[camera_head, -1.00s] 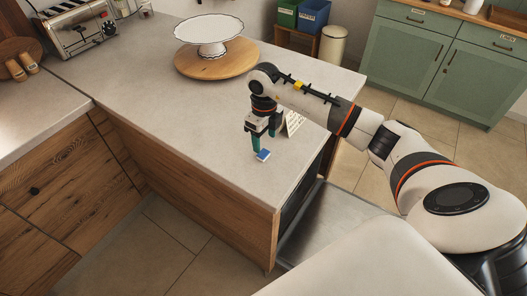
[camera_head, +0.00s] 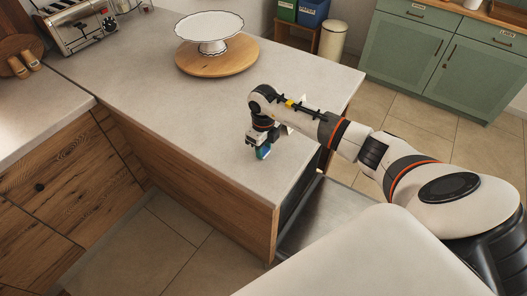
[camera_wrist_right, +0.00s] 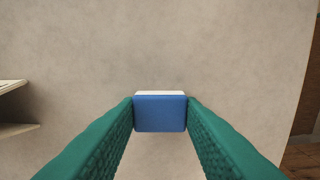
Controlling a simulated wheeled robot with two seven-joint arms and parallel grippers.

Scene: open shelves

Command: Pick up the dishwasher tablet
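The dishwasher tablet (camera_wrist_right: 160,113) is a small block with a blue layer and a white layer. It also shows in the camera_head view (camera_head: 263,154), mostly covered by my right gripper, near the counter's right side. My right gripper (camera_wrist_right: 160,101) points down at the counter, its two green fingers against the left and right sides of the tablet. The fingers are closed on it with no visible gap. Whether the tablet still touches the counter cannot be told. My left gripper is not in view.
A white cake stand (camera_head: 209,30) on a round wooden board (camera_head: 217,64) stands farther back. A pale object (camera_wrist_right: 12,105) shows at the wrist view's left edge. A toaster (camera_head: 75,25) is at back left.

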